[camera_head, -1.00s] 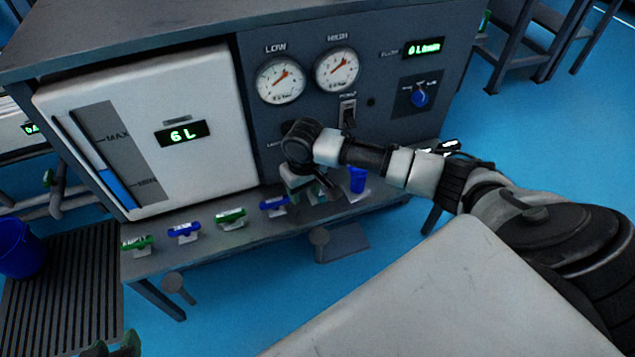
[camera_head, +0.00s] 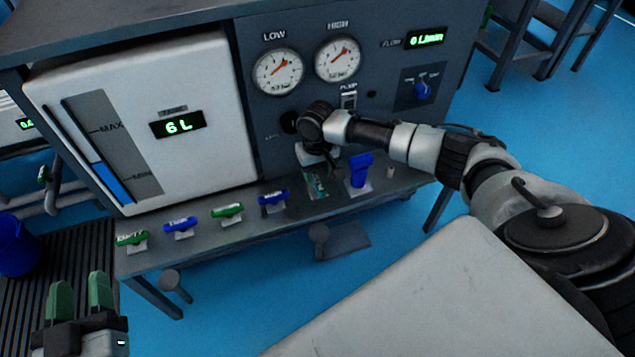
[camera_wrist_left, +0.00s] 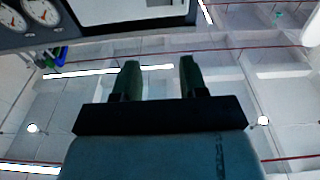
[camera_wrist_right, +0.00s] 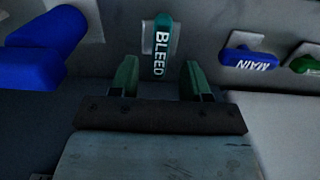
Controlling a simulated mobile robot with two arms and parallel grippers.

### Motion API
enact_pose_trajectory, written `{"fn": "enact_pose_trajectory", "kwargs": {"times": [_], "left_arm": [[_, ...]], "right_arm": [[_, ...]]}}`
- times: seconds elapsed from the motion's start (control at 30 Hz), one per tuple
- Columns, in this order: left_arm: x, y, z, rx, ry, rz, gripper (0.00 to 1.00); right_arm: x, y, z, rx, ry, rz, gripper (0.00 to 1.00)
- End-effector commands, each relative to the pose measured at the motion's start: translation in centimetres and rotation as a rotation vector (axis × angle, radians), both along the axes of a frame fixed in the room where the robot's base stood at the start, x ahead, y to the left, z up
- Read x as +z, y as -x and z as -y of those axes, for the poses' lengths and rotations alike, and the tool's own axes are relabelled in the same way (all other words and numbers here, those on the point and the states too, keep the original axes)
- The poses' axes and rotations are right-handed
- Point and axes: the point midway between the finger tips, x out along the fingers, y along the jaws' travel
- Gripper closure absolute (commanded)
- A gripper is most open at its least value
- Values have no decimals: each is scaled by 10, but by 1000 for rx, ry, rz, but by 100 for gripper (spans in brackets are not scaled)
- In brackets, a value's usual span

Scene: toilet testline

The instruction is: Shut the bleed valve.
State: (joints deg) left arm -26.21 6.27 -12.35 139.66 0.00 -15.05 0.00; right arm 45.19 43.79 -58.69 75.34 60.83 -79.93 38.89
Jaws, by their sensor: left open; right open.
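The bleed valve (camera_head: 317,187) has a small teal handle on the ledge below the panel, partly hidden by my right wrist in the head view. In the right wrist view its handle (camera_wrist_right: 161,45), lettered BLEED, points lengthwise toward my gripper, unlike the crosswise handles beside it. My right gripper (camera_wrist_right: 160,68) is open, its green fingers either side of the handle's line; I cannot tell whether the handle end is between the tips. My left gripper (camera_head: 79,287) is open and empty at the lower left, away from the valves; its fingers also show in the left wrist view (camera_wrist_left: 158,70).
The blue MAIN valve (camera_wrist_right: 252,62) is beside the bleed valve, with green and blue valves beyond it (camera_head: 228,211). A larger blue handle (camera_head: 360,171) stands close on the other side. Gauges (camera_head: 278,72) and a pump switch (camera_head: 349,100) are above. A blue bucket (camera_head: 17,248) stands left.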

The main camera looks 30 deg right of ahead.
Motion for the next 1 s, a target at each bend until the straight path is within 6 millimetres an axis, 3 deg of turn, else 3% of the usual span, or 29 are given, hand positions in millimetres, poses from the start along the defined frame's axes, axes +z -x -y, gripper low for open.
{"fn": "enact_pose_trajectory", "kwargs": {"times": [0.1, 0.4, 0.83, 1.0], "left_arm": [[13, 2, 2, -8, 34, 124, 57], [42, 13, 5, -21, 97, 355, 57], [49, 16, 5, -23, 113, 407, 57], [48, 16, 5, -23, 111, 406, 57]], "right_arm": [[-16, 0, 0, 0, 1, -1, 53], [-36, 0, 0, 0, 0, 0, 53], [-40, 0, 0, 0, 0, 0, 53], [-40, 0, 0, 0, 0, 0, 78]]}}
